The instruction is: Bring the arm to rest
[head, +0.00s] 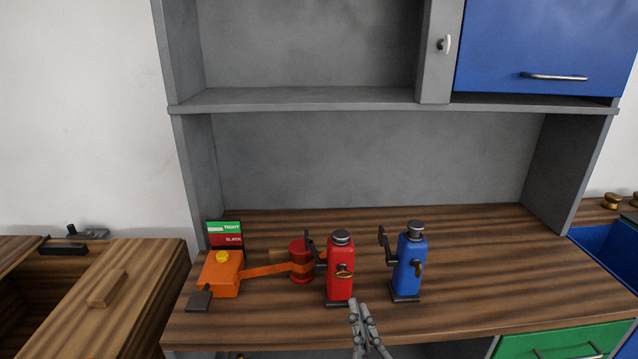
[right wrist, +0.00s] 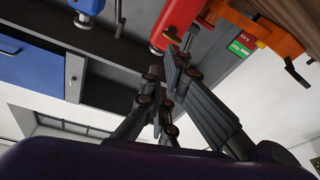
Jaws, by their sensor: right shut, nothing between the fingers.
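My right gripper (head: 362,309) is shut and empty at the front edge of the counter, just below and right of the red dynamo (head: 340,275). In the right wrist view its fingers (right wrist: 173,52) point up toward the red dynamo (right wrist: 180,20); I cannot tell whether they touch it. A blue dynamo (head: 409,265) stands upright to the right of the red one. An orange unit (head: 220,275) with a yellow cap stands at the left, with an orange belt (head: 262,269) running to a red drum (head: 299,262). My left gripper is not in view.
A green and red sign (head: 225,234) stands behind the orange unit. The wooden counter (head: 490,255) is clear on the right. A grey shelf (head: 300,98) and a blue cabinet door (head: 550,45) are above. A wooden drawer unit (head: 130,300) is at the left.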

